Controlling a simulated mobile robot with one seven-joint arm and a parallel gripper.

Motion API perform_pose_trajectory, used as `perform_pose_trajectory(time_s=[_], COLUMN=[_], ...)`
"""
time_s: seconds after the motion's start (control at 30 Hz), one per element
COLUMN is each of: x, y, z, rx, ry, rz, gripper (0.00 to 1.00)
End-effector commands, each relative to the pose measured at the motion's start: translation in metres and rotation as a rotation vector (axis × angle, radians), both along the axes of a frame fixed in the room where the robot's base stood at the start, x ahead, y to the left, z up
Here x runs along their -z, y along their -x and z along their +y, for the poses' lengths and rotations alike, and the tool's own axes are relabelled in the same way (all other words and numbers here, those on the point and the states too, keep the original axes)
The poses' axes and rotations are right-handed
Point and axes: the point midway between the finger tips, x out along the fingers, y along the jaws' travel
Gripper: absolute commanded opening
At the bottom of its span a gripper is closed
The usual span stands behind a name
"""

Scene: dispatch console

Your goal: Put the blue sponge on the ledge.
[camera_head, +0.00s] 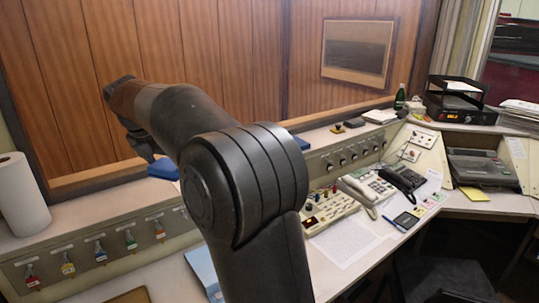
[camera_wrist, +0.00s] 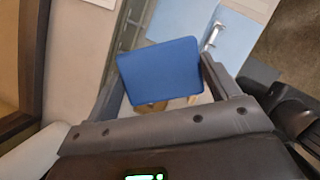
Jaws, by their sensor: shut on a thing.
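The blue sponge (camera_wrist: 160,66) is a flat blue block between the two fingers of my gripper (camera_wrist: 160,84) in the wrist view. My gripper is shut on it. In the head view my gripper (camera_head: 148,150) is at the end of my arm, left of centre, with the sponge (camera_head: 163,168) showing just below it, partly hidden by my arm. The ledge (camera_head: 60,238) is the pale raised shelf along the wood-panelled wall. The sponge appears over or close to the ledge; I cannot tell whether it touches it.
A paper towel roll (camera_head: 20,195) stands on the ledge at the left. Another blue object (camera_head: 301,143) lies behind my arm, partly hidden. A green bottle (camera_head: 400,97) stands farther right. A telephone (camera_head: 402,180) and papers (camera_head: 345,240) cover the lower desk.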

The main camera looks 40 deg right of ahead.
Motion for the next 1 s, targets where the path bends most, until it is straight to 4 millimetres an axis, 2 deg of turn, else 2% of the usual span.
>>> perform_pose_trajectory(time_s=[0.03, 0.2, 0.4, 0.7, 0.87, 1.0], x=[0.002, 0.005, 0.01, 0.015, 0.017, 0.031], y=[-0.02, -0.076, -0.125, -0.16, -0.171, -0.171], z=[-0.001, -0.004, -0.018, -0.039, -0.047, -0.048], rx=[-0.064, -0.291, -0.501, -0.658, -0.706, -0.711], ry=[-0.004, -0.005, -0.004, -0.002, -0.002, 0.001], rz=[0.0, -0.002, -0.001, -0.001, -0.001, 0.002], gripper=[0.56, 0.56, 0.56, 0.56, 0.56, 0.56])
